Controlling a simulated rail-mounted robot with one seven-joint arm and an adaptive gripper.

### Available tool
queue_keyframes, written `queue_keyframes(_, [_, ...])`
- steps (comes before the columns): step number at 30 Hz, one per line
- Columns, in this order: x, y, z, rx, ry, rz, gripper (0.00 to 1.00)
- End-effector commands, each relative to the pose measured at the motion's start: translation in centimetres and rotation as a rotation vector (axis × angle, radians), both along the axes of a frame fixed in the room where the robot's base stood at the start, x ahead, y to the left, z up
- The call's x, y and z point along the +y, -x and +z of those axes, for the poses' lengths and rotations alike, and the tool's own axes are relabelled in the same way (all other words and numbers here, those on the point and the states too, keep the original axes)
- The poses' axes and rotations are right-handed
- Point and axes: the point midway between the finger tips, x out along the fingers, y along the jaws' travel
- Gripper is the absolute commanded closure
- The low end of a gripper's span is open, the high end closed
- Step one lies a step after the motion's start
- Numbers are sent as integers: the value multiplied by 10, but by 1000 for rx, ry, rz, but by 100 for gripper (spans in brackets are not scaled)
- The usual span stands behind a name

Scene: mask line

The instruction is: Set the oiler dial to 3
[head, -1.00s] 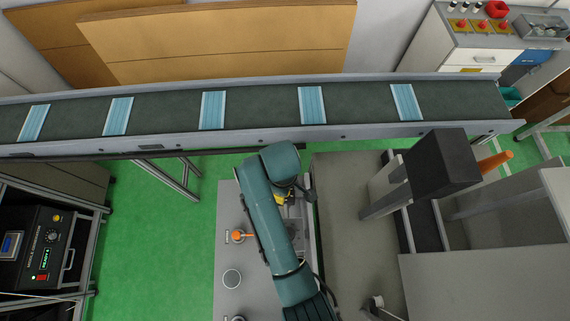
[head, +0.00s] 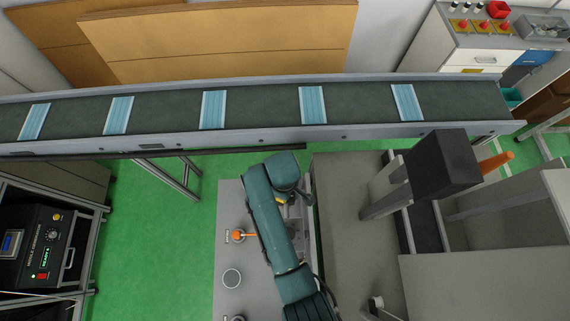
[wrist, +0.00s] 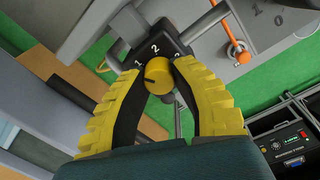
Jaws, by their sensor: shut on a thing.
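The oiler dial (wrist: 159,76) is a round yellow knob on a black block (wrist: 150,45) in the wrist view. White numerals 1 and 2 show along the block; a further mark by the right finger is partly covered. A dark pointer mark lies on the dial's left part, but I cannot tell exactly which numeral it faces. My gripper (wrist: 158,72) has its ribbed yellow fingers on either side of the dial and is shut on it. In the head view my arm hides the dial and nearly all of the gripper.
An orange-handled lever (wrist: 240,56) stands beside the dial, also on the grey panel (head: 229,205) in the head view. A conveyor (head: 260,105) carrying several blue masks runs behind. A black control box (head: 42,250) is at the left. Green floor lies open left of the panel.

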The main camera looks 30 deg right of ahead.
Motion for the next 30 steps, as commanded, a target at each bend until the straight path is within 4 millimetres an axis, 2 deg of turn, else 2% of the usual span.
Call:
queue_keyframes(10, [1, 0, 0, 0, -3, -13, 100])
queue_keyframes(17, [1, 0, 1, 1, -3, -95, 100])
queue_keyframes(30, [1, -1, 1, 2, -3, -468, 100])
